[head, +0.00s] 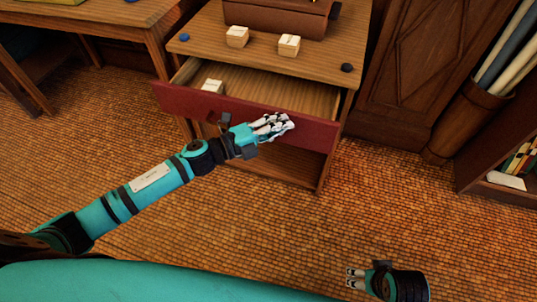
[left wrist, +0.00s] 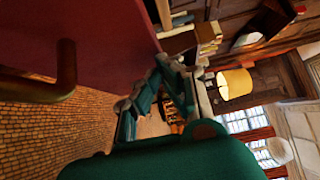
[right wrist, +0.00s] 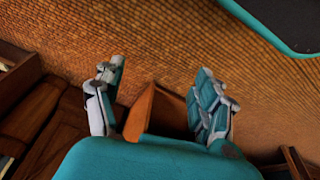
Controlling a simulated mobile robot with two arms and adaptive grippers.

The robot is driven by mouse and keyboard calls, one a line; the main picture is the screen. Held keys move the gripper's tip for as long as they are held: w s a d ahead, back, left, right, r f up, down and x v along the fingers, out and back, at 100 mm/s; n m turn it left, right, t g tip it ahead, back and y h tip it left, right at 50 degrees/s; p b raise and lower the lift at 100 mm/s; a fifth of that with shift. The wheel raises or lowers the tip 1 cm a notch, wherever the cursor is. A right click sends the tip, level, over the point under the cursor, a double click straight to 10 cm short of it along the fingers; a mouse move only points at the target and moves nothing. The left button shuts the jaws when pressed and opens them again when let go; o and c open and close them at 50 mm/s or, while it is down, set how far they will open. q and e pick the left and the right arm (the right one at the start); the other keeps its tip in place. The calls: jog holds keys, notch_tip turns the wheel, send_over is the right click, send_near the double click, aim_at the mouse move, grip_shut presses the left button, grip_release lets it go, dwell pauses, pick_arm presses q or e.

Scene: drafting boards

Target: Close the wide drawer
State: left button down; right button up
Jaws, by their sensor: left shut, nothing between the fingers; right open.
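The wide drawer (head: 318,132) has a dark red front and stands pulled out of the wooden cabinet, with a pale block (head: 212,86) inside at its left. Its dark handle (head: 222,119) is near the middle left of the front, partly behind my left wrist; the handle also shows large in the left wrist view (left wrist: 66,78). My left gripper (head: 276,126) is shut and empty, in front of the drawer front, right of the handle; I cannot tell whether it touches. My right gripper (head: 355,278) is open and empty, low over the floor; its spread fingers show in the right wrist view (right wrist: 160,98).
On the cabinet top (head: 325,52) are two pale blocks, a brown box (head: 275,17), a blue round piece (head: 184,37) and a black one (head: 346,68). A desk stands left, a bin of rolls (head: 464,118) and a shelf right. The floor in front is clear.

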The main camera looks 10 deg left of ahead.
aim_at(287, 110)
pick_arm(q)
jog(key=w, duration=0.4)
jog(key=shift+w+d, duration=0.2)
jog(key=shift+w, duration=0.15)
jog(key=w+b, duration=0.2)
jog(key=w, duration=0.5)
jog(key=shift+d, duration=0.25)
pick_arm(e)
jog(key=v, duration=0.7)
jog(key=shift+w+r, duration=0.2)
pick_arm(q)
jog(key=shift+s+f, duration=0.1)
pick_arm(e)
jog(key=shift+d, duration=0.15)
